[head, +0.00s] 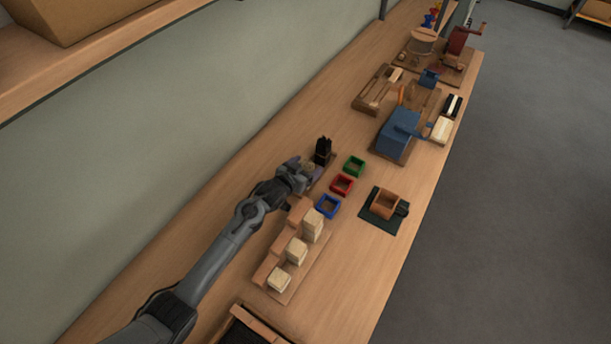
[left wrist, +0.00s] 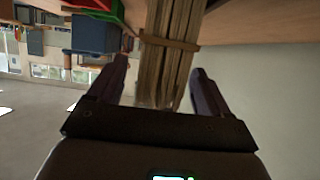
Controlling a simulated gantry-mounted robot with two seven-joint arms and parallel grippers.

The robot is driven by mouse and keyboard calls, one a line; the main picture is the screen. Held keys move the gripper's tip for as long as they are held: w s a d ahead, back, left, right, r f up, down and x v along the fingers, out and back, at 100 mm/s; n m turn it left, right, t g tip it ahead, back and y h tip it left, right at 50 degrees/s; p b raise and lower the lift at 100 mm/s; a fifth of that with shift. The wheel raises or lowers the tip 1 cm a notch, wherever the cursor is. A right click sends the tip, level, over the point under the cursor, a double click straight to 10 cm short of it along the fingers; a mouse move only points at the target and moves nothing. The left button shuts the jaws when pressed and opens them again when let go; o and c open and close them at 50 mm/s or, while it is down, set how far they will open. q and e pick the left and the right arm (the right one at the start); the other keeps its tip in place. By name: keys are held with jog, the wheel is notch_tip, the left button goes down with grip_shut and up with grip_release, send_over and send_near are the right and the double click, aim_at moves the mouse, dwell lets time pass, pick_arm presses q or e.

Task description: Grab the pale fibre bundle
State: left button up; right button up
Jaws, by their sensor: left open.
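My left gripper (left wrist: 160,78) is open, with one finger on each side of the bundle and visible gaps between. In the head view my left gripper (head: 299,172) is at a small wooden stand, and a pale bundle end (head: 309,166) shows by its fingers. A black bundle (head: 322,150) stands upright just beyond it. The lower part of the stand is partly hidden by the gripper. My right gripper is in neither view.
Green (head: 354,166), red (head: 342,184) and blue (head: 328,206) square trays lie right of the gripper. Stepped wooden holders with pale blocks (head: 296,250) stand nearer. A brown clamp (head: 384,203) sits on a dark mat. A blue machine (head: 399,138) stands farther back. The wall is left.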

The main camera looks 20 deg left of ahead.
pick_arm(q)
jog(key=shift+c, duration=0.4)
jog(key=c, duration=1)
jog(key=shift+r, duration=0.1)
